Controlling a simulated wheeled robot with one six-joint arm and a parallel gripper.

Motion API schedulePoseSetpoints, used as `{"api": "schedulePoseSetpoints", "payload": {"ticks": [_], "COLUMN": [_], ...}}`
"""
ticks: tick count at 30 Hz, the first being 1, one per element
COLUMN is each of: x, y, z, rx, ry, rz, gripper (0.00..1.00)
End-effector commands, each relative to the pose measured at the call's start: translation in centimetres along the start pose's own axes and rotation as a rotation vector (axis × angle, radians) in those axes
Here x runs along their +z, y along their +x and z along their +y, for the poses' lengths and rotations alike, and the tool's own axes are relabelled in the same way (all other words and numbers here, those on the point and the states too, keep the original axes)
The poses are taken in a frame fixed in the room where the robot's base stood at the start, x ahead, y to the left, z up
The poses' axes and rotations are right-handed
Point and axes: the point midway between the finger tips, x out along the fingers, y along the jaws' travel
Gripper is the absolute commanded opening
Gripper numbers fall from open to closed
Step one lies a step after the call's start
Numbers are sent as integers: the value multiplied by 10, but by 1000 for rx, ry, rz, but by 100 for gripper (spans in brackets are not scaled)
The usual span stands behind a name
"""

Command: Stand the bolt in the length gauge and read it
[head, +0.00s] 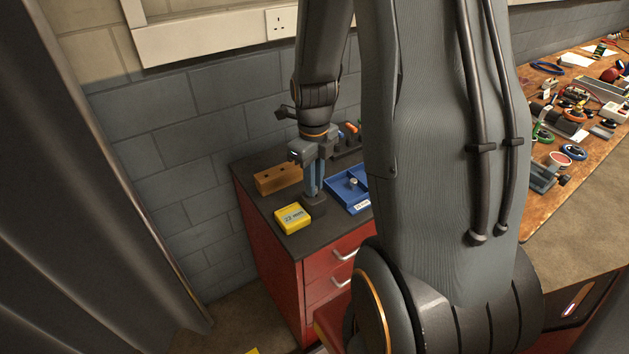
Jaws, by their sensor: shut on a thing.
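My gripper (313,192) points straight down over the dark post of the length gauge (315,207) on the cabinet top. Its fingers are shut on the bolt, which they hide almost wholly. I cannot tell how deep the bolt sits in the gauge. Beside the gauge, at its front left, a yellow box (293,219) shows "23 mm" on its top face.
A blue tray (344,191) with a small metal piece (353,182) and a white label stands right of the gripper. An orange-brown block with holes (278,179) lies behind left. My arm hides the cabinet's right side. A cluttered wooden bench (584,176) stands far right.

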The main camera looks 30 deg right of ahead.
Motion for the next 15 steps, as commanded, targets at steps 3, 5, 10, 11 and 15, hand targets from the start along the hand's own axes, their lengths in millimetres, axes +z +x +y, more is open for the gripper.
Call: {"api": "schedulePoseSetpoints", "payload": {"ticks": [3,5,10,11,15], "x": [0,0,0,0,0], "y": [3,4,7,8,11], "z": [0,0,0,0,0], "rx": [0,0,0,0,1], "ry": [0,0,0,0,0], "rz": [0,0,1,1,1], "gripper": [0,0,0,0,0]}}
